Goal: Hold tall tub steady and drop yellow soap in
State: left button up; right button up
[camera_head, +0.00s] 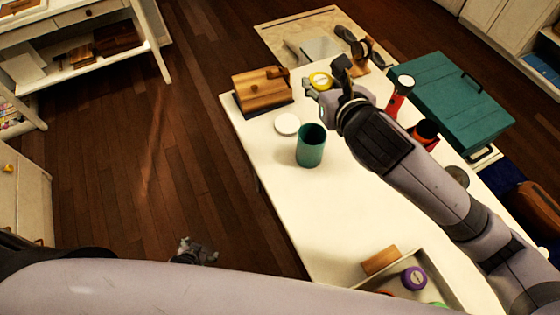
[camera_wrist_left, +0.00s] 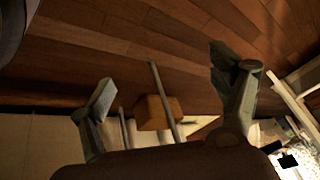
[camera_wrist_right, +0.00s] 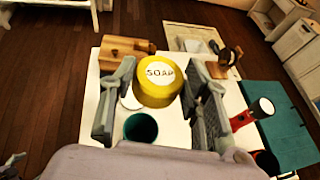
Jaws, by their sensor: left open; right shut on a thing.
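The tall tub (camera_head: 310,150) is a teal cylinder standing upright and open-topped on the white table. It also shows in the right wrist view (camera_wrist_right: 141,127), below the soap. The yellow soap (camera_head: 319,80) is a round piece with a white "SOAP" label, seen in the right wrist view (camera_wrist_right: 155,92) between the fingers. My right gripper (camera_wrist_right: 162,95) is shut on it, holding it beyond the tub in the head view. My left gripper (camera_head: 195,253) is open and empty, off the table's left side and apart from the tub. The left wrist view shows its spread fingers (camera_wrist_left: 168,90).
A white disc (camera_head: 287,124) lies beside the tub. A wooden box (camera_head: 262,90) stands at the far left corner. A red item with a white top (camera_head: 401,88) and a teal case (camera_head: 450,95) are right. A tray (camera_head: 437,270) holds small items nearby. The table's middle is clear.

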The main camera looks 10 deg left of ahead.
pick_arm(q)
jog(key=w+a+r+t+y, duration=0.1)
jog(key=w+a+r+t, duration=0.1)
jog(key=w+a+r, duration=0.45)
jog(key=w+a+r+t+y, duration=0.1)
jog(key=w+a+r+t, duration=0.25)
jog(key=w+r, duration=0.55)
jog(key=w+a+r+t+y, duration=0.1)
jog(key=w+a+r+t, duration=0.1)
jog(key=w+a+r, duration=0.55)
jog(key=w+d+r+t, duration=0.2)
jog(key=w+r, duration=0.3)
jog(key=r, duration=0.3)
jog(key=m+h, duration=0.4)
jog(key=h, duration=1)
send_near(302, 147)
jog(key=shift+t, duration=0.25)
jog(key=x, duration=1.3)
jog(key=shift+s+d, duration=0.15)
